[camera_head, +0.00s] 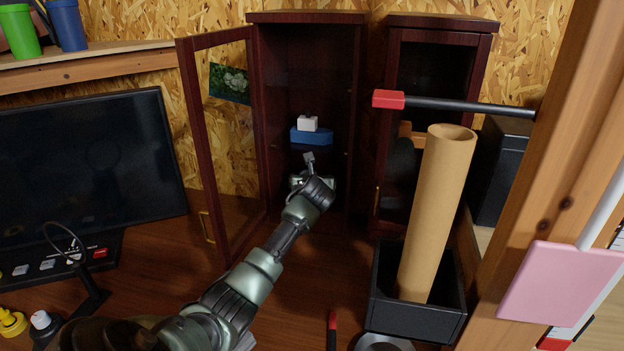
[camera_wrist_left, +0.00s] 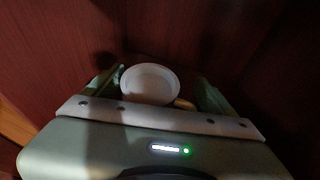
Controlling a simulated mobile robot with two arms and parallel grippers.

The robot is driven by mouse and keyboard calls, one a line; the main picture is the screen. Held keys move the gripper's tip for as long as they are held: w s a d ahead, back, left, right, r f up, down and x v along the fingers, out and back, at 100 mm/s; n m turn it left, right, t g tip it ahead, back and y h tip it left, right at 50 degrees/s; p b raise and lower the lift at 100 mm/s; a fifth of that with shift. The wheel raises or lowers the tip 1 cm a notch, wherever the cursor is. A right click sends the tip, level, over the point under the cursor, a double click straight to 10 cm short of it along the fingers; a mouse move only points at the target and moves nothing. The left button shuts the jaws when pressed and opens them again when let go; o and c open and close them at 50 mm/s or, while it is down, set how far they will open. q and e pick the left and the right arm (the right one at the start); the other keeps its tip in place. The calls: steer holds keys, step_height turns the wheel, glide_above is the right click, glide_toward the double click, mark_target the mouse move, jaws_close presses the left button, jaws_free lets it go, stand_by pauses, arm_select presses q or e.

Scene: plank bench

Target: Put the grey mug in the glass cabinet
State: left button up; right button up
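The glass cabinet (camera_head: 306,20) stands at the back with its glass door (camera_head: 190,100) swung open to the left. My left arm reaches into its lower part, and my left gripper (camera_head: 309,172) is inside. In the left wrist view, the pale grey mug (camera_wrist_left: 150,82) stands between the fingers of my left gripper (camera_wrist_left: 155,88), its round rim facing the camera. The fingers are spread, with a visible gap on the right side near the handle. The mug's base is hidden, and my gripper hides most of it in the head view. My right gripper is not in view.
A blue and white object (camera_head: 312,136) sits on a shelf above my gripper. A second dark cabinet (camera_head: 440,22) stands to the right. A cardboard tube (camera_head: 436,210) leans in a black bin (camera_head: 418,318). A monitor (camera_head: 85,165) stands left of the open door.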

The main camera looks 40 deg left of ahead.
arm_select(q)
steer(key=shift+s+d+r, duration=0.1)
steer(key=shift+r, duration=0.15)
steer(key=v, duration=1.1)
steer(key=shift+s+d+p, duration=0.25)
steer(key=shift+s+p, duration=0.05)
steer(key=shift+s, duration=0.05)
